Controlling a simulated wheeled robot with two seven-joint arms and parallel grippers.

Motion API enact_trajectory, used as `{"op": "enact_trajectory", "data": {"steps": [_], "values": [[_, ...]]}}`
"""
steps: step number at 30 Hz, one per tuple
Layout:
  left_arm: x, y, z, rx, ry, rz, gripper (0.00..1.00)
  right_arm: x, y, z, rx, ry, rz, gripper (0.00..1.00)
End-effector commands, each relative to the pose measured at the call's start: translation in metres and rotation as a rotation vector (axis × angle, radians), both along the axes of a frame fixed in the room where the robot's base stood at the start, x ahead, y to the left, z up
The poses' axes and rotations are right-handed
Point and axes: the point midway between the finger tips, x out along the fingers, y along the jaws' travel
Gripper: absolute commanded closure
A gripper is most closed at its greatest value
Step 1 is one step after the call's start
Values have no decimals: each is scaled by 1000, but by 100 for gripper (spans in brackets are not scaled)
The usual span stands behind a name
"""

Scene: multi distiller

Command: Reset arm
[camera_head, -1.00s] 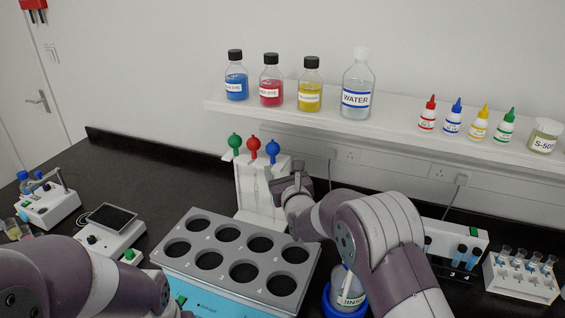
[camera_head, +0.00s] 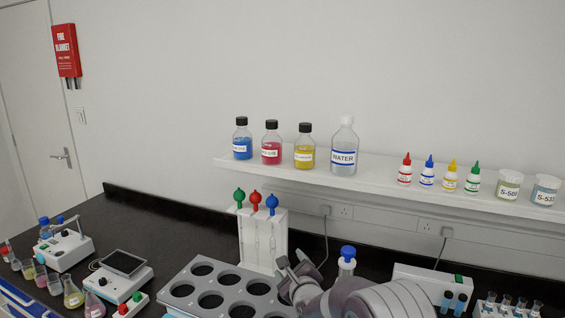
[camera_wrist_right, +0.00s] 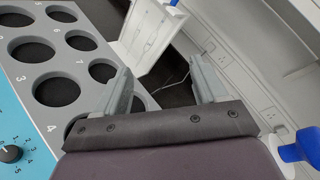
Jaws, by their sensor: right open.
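My right gripper (camera_head: 299,264) is open and empty, just in front of the white stand (camera_head: 262,243) that holds green, red and blue-topped pipettes. In the right wrist view its two grey fingers (camera_wrist_right: 163,85) stand apart with nothing between them. They are above the right edge of the grey block with round wells (camera_wrist_right: 66,62). This block (camera_head: 217,288) is at the bottom of the head view, partly hidden by my right arm. My left arm and gripper do not show.
A blue-capped bottle (camera_head: 347,262) stands right of my gripper, partly hidden by my arm. A wall shelf (camera_head: 390,172) holds several bottles. A balance (camera_head: 120,272) and several flasks stand on the left. The black bench at the back left is clear.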

Motion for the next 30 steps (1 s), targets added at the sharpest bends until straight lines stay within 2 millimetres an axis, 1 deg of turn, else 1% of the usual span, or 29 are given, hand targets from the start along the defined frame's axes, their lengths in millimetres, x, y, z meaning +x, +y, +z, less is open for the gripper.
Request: {"op": "enact_trajectory", "data": {"steps": [1,5,8,10,11,12,14,15,17,18,19,21,23,30], "values": [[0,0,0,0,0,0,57,-6,-1,-12,-97,29,25,29],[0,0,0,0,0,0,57,-30,-6,-46,-432,118,147,29],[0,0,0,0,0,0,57,-59,-17,-72,-733,199,303,29],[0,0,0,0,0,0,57,-90,-30,-89,-976,258,475,29],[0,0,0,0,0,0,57,-108,-37,-96,-1087,285,572,29],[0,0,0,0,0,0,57,-135,-50,-103,-1239,316,724,29],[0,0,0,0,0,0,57,-183,-72,-109,-1440,345,998,29],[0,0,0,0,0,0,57,-219,-87,-110,-1546,347,1197,29],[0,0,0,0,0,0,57,-270,-108,-107,-1638,328,1468,29],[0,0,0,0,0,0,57,-300,-119,-104,-1664,309,1616,29],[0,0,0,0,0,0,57,-320,-126,-101,-1671,296,1701,29],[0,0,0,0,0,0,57,-359,-140,-92,-1657,289,1818,29],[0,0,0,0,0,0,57,-379,-150,-83,-1642,313,1811,29],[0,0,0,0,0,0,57,-381,-152,-82,-1646,315,1802,29]]}}
